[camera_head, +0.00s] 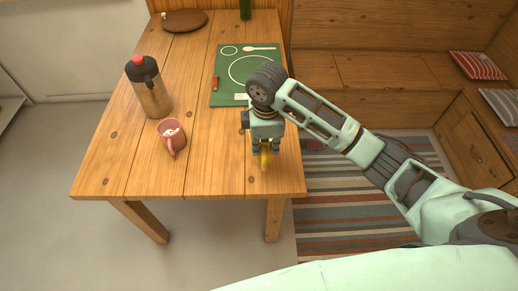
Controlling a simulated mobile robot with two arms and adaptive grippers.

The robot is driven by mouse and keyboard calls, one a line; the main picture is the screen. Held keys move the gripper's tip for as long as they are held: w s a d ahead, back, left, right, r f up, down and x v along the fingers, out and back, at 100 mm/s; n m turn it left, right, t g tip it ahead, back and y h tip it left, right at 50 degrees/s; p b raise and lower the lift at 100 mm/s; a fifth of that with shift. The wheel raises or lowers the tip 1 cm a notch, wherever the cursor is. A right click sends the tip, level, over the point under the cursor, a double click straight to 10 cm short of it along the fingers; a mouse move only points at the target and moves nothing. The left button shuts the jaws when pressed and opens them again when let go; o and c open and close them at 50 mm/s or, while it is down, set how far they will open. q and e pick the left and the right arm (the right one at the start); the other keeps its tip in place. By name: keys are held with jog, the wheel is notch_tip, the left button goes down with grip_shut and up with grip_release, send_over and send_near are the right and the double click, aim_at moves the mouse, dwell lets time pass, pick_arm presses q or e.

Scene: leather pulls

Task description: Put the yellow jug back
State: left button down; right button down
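A small yellow thing (264,160), probably the yellow jug, shows at the right front part of the wooden table (225,178). Most of it is hidden under my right gripper (265,148), so its shape is unclear. The gripper points down, with its fingers close around or just above the yellow thing. I cannot tell whether they grip it, or whether it touches the table. My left gripper is not in view.
A pink mug (172,137) and a wooden flask with a dark top (149,88) stand on the left. A green placemat (231,88) lies behind the gripper, and a brown round board (184,20) at the back left. The front left tabletop is clear. A bench (375,72) stands behind.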

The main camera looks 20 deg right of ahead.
jog(key=w, duration=0.1)
jog(key=w+f, duration=0.2)
jog(key=shift+w+a, duration=0.25)
jog(key=shift+a, duration=0.1)
notch_tip(320, 180, down, 4)
jog(key=shift+r+p, duration=0.25)
jog(key=shift+p, duration=0.3)
jog(key=shift+f, duration=0.25)
jog(key=shift+f, duration=0.15)
jog(key=c, duration=2)
grip_release()
jog(key=shift+s, duration=0.1)
jog(key=r, duration=0.8)
jog(key=r+b, duration=0.1)
jog(key=r, duration=0.3)
jog(key=shift+s+a+r, duration=0.15)
jog(key=shift+s, duration=0.15)
